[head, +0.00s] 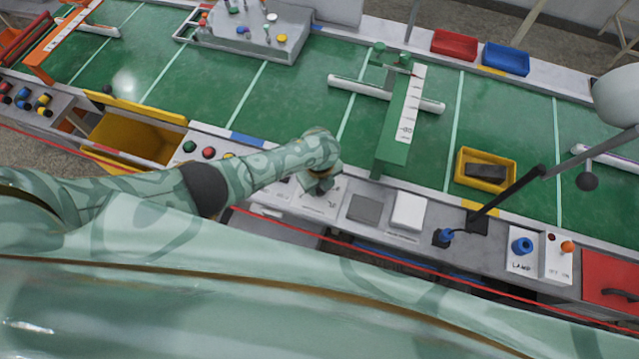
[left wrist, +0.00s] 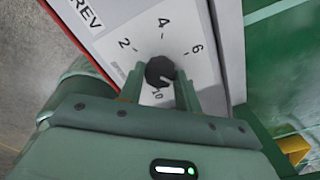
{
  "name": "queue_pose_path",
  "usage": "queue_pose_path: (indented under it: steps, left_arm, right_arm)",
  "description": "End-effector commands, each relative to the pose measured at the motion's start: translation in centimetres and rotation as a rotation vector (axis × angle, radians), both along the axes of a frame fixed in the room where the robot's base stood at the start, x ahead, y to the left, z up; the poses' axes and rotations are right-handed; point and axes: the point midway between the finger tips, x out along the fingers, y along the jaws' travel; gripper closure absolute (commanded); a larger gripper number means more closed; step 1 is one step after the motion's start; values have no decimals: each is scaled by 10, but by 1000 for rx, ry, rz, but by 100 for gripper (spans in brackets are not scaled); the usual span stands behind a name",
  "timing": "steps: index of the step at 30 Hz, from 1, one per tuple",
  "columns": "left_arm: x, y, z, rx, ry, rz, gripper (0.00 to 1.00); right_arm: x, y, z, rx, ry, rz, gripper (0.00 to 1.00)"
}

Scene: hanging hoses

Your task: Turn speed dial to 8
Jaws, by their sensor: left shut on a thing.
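In the left wrist view, the black speed dial (left wrist: 160,71) sits on a white panel (left wrist: 181,20) printed with 2, 4, 6 and 10. A short white mark on the dial points to the lower right. The 8 is not visible; my right-hand finger covers that part of the scale. My left gripper (left wrist: 159,82) has one finger on each side of the dial and is shut on it. In the head view, my left gripper (head: 318,186) is over the white dial panel (head: 318,206) and hides the dial. My right gripper is not in view.
Right of the panel are a grey pad (head: 365,208), a white block (head: 409,212) and a lamp knob (head: 522,246). A yellow tray (head: 486,171) holds a dark block. A red line runs along the front edge.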

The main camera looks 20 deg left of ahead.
Motion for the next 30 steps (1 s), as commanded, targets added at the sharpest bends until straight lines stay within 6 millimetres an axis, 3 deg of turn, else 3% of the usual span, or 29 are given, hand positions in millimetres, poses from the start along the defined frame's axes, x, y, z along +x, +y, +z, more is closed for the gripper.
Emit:
queue_pose_path:
  steps: [9,23,24,26,30]
  left_arm:
    - [-1,-2,0,-3,1,-95,89]
    - [-1,-2,0,-4,1,-107,89]
    - [-1,-2,0,-4,1,-106,61]
    - [-1,-1,0,-3,1,-106,45]
    - [-1,-1,0,-2,1,-106,45]
  right_arm:
    - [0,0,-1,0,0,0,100]
    - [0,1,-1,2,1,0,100]
    - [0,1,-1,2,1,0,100]
    - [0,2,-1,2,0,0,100]
    - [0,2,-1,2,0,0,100]
